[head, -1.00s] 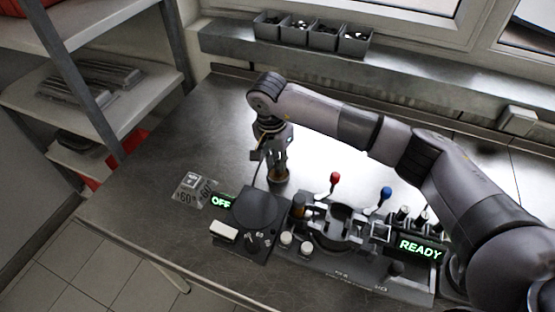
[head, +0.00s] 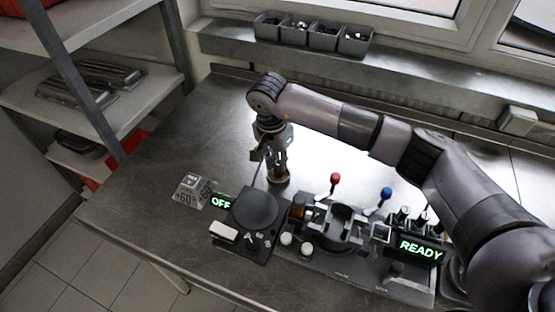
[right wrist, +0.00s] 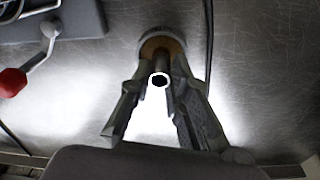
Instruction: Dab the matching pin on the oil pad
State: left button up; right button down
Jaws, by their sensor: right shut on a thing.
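My right gripper (head: 278,167) points down over the round oil pad (head: 279,180) on the bench. In the right wrist view the gripper (right wrist: 160,73) is shut on a grey hollow pin (right wrist: 159,81), whose open ring end faces the camera. The pin's far end reaches the brownish oil pad (right wrist: 150,43) in its round dish. Whether it touches the pad or hangs just above it I cannot tell. My left gripper is not in view.
A fixture with a red-knobbed lever (head: 335,178), a blue-knobbed lever (head: 386,193) and a READY display (head: 420,249) stands right of the pad. A dark round-topped device (head: 257,208) sits in front. Small bins (head: 311,34) line the back ledge. The bench's left side is mostly clear.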

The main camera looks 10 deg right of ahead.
aim_at(277, 163)
jog(key=shift+w+r+p, duration=0.1)
jog(key=shift+r+p, duration=1.05)
jog(key=shift+r, duration=2.3)
